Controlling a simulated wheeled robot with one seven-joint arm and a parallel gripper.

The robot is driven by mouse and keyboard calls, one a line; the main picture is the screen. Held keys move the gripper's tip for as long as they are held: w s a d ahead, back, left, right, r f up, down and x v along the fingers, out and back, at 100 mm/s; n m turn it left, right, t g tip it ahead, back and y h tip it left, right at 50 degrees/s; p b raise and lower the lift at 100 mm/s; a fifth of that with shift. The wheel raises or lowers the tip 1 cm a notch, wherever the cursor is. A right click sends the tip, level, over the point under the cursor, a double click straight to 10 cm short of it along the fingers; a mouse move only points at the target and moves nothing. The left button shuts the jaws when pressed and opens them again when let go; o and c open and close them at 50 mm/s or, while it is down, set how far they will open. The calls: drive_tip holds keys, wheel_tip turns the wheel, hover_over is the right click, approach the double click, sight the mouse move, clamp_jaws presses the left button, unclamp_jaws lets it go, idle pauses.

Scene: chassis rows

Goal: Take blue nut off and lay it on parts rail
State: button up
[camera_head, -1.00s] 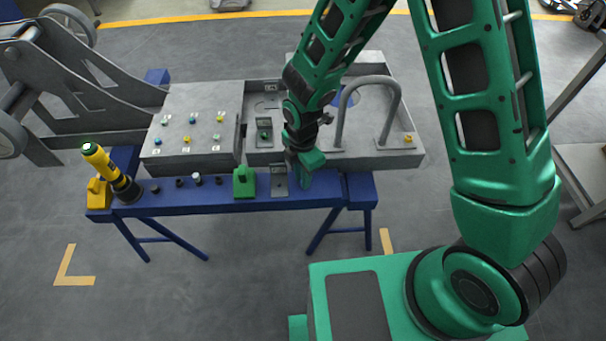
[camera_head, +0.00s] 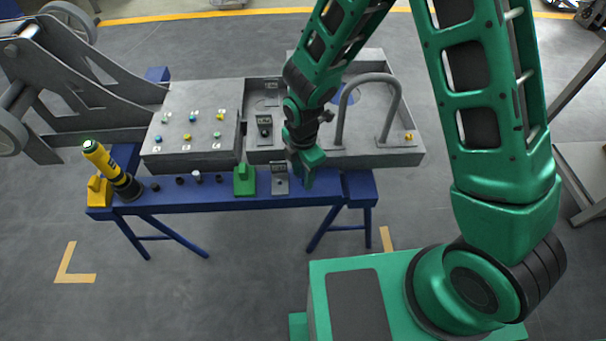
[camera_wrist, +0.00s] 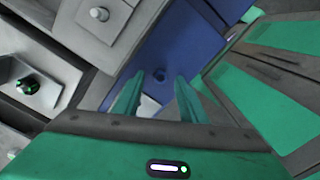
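Several small coloured nuts sit on the light grey plate (camera_head: 205,95) at the left of the chassis. Bluish ones are a blue nut (camera_head: 192,117) in the back row and another (camera_head: 157,140) at the front left; others look yellow or green. The parts rail seems to be the long blue beam (camera_head: 235,203) in front of the chassis. My gripper (camera_head: 308,183) is over its right part, well right of the nuts. In the wrist view my gripper (camera_wrist: 160,82) has its two green fingers apart, with blue surface and a dark round spot between them.
On the rail stand a yellow-black tool (camera_head: 112,172), several small dark sockets, a green block (camera_head: 244,181) and a grey bracket (camera_head: 280,181). A grey hoop handle (camera_head: 341,115) rises from the chassis just right of my wrist. The floor in front is clear.

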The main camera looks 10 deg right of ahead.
wheel_tip(320, 180, up, 10)
drive_tip(key=s+d+r+m, duration=0.1)
drive_tip(key=d+r+m, duration=0.3)
drive_tip(key=d, duration=0.3)
drive_tip(key=d+r+m+h, duration=0.1)
drive_tip(key=d+r+m, duration=0.25)
drive_tip(key=d, duration=0.35)
drive_tip(key=s+d+r+m, duration=0.1)
drive_tip(key=d+r+m, duration=0.35)
drive_tip(key=d, duration=0.35)
drive_tip(key=s+d+r+m, duration=0.3)
drive_tip(key=s+d+m, duration=0.3)
drive_tip(key=s+m, duration=0.3)
drive_tip(key=s+d+r+m+y, duration=0.1)
drive_tip(key=s+d+r+m, duration=0.2)
drive_tip(key=s+d+m, duration=0.4)
drive_tip(key=s+m, duration=0.2)
drive_tip(key=shift+s+d, duration=0.3)
drive_tip(key=shift+s, duration=0.1)
drive_tip(key=shift+w+f, duration=0.25)
drive_tip(key=shift+w, duration=0.4)
